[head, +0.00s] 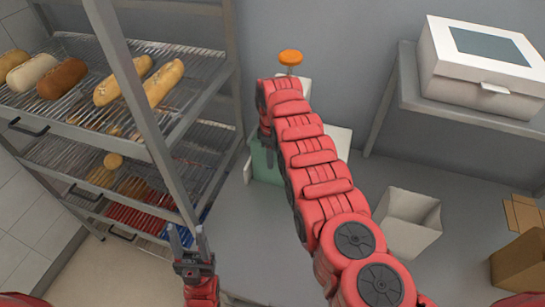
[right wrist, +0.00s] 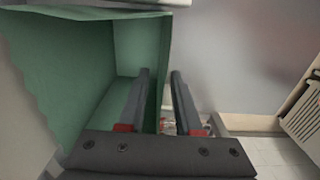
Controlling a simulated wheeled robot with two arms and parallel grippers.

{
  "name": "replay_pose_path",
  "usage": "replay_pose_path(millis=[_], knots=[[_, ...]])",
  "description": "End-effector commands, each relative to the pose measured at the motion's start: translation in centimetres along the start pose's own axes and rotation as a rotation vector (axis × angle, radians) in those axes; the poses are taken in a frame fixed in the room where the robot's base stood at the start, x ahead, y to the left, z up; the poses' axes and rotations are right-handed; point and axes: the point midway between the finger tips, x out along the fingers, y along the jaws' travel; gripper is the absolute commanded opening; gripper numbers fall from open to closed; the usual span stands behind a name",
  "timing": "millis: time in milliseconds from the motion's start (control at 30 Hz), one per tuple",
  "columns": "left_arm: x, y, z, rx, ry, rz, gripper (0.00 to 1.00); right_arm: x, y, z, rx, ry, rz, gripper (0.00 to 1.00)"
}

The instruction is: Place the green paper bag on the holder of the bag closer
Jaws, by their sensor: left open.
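The green paper bag (head: 264,165) stands upright at the back of the grey counter, partly hidden by my right arm. In the right wrist view its open inside (right wrist: 85,65) fills the left side. My right gripper (right wrist: 161,74) is at the bag with one finger inside and one outside a side wall. A gap shows between the fingers, so it looks open around the wall. The bag closer (head: 290,58), with an orange knob, stands behind my right arm; its holder is mostly hidden. My left gripper (head: 188,240) is open and empty at the lower left, away from the bag.
A rack (head: 190,125) with breads on several shelves stands at the left. A white lidded box (head: 455,85) sits on a raised shelf (head: 408,85) at the right. An open white container (head: 408,235) and a brown box (head: 520,262) are on the right of the counter.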

Motion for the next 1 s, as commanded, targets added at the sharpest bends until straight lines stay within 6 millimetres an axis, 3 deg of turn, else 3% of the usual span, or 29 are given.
replay_pose_path(millis=[267,633,900,1000], knots=[[-0.3,0.0,0.1,0.000,0.000,0.000,0.50,-1.2,0.0,-0.1,-0.001,0.000,0.000,0.33],[-3.4,0.2,0.6,0.000,0.000,0.000,0.50,-7.5,0.1,0.1,0.002,0.003,0.004,0.33],[-3.9,0.2,0.7,0.000,0.000,0.000,0.50,-9.8,0.0,0.1,0.002,-0.001,0.001,0.33],[-2.0,0.1,0.3,0.000,0.000,0.000,0.50,-11.7,0.1,0.1,0.001,-0.002,0.001,0.33]])
